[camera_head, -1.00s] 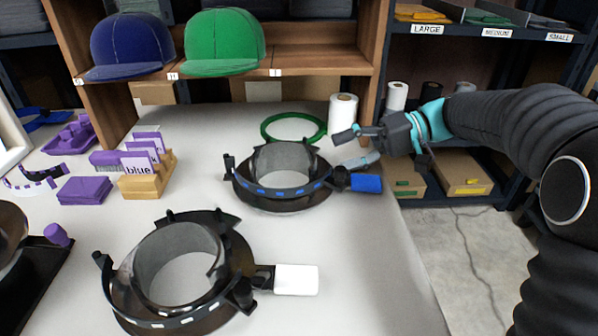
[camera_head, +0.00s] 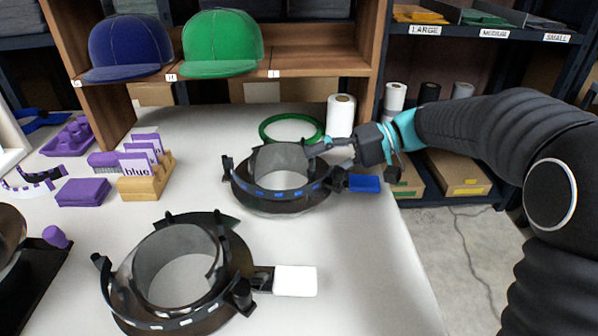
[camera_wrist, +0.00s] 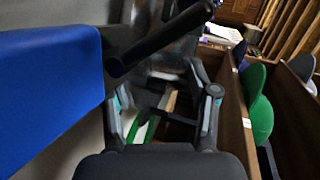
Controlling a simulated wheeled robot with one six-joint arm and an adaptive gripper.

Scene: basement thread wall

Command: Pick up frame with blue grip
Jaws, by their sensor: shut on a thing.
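The frame with the blue grip is a dark ring (camera_head: 280,200) with blue marks, around a grey cylinder (camera_head: 281,160), at the middle of the table. Its blue grip (camera_head: 364,184) points right and fills the left of the wrist view (camera_wrist: 45,90). My gripper (camera_head: 326,156) is at the ring's right side, just above and behind the blue grip. It is shut on the frame; the exact contact is hard to see. In the wrist view my fingers (camera_wrist: 165,78) reach the frame's dark part. The frame looks level; I cannot tell whether it is off the table.
A similar frame with a white grip (camera_head: 294,281) stands nearer. A green ring (camera_head: 264,137) and a white spool (camera_head: 340,116) are behind. A wooden holder with purple cards (camera_head: 146,186) is left. Blue (camera_head: 128,45) and green caps (camera_head: 222,42) sit on the shelf above.

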